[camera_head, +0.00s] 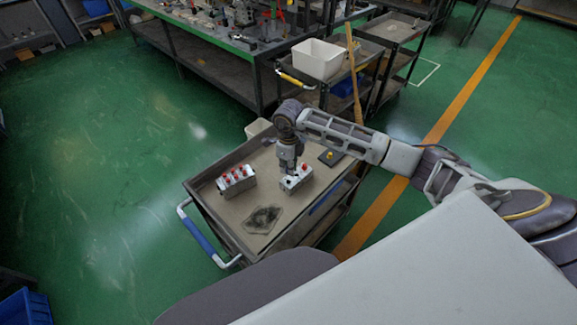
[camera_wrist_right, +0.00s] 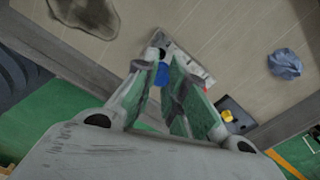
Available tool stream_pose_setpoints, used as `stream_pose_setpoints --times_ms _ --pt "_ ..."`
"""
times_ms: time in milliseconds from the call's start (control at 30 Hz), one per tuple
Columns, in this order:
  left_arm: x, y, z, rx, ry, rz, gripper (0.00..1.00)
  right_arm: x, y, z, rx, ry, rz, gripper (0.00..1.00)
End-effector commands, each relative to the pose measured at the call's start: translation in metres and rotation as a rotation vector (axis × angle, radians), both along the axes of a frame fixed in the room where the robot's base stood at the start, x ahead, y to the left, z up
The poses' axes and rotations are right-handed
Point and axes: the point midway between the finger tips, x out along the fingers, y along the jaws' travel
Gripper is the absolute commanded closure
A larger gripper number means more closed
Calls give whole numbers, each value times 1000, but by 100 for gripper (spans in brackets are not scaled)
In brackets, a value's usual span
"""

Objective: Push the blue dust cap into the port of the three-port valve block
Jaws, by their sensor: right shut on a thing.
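My right gripper (camera_head: 289,170) points down over the near end of a small silver valve block (camera_head: 297,184) on the cart. In the right wrist view its fingers (camera_wrist_right: 170,82) are shut on the blue dust cap (camera_wrist_right: 162,74), which shows between the fingertips. The block (camera_wrist_right: 181,47) lies just beyond the fingertips there, with a dark round port (camera_wrist_right: 152,53) at its end. Red caps sit on this block, partly hidden by the gripper. Whether the blue cap touches the block I cannot tell. My left gripper is out of view.
A longer valve block (camera_head: 236,180) with several red caps stands to the left on the cart top (camera_head: 213,199). A dark plate with a yellow knob (camera_head: 330,157) lies to the right. A blue-grey rag (camera_wrist_right: 285,66) shows in the wrist view.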

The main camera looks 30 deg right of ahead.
Motion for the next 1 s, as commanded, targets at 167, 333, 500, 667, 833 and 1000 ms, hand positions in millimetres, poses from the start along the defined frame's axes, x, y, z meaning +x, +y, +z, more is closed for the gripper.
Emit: stream_pose_setpoints --times_ms 167,333,500,667,833,1000 --pt "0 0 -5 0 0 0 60 0 0 -9 1 1 0 94" --pt "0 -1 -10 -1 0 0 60 0 0 -18 1 1 0 94" --pt "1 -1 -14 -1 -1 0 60 0 0 -26 1 1 0 94" --pt "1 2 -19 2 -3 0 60 0 0 -34 1 1 -1 94" --pt "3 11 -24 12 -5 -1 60 0 0 -40 0 0 -1 94" --pt "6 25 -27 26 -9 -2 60 0 0 -46 0 1 0 94"
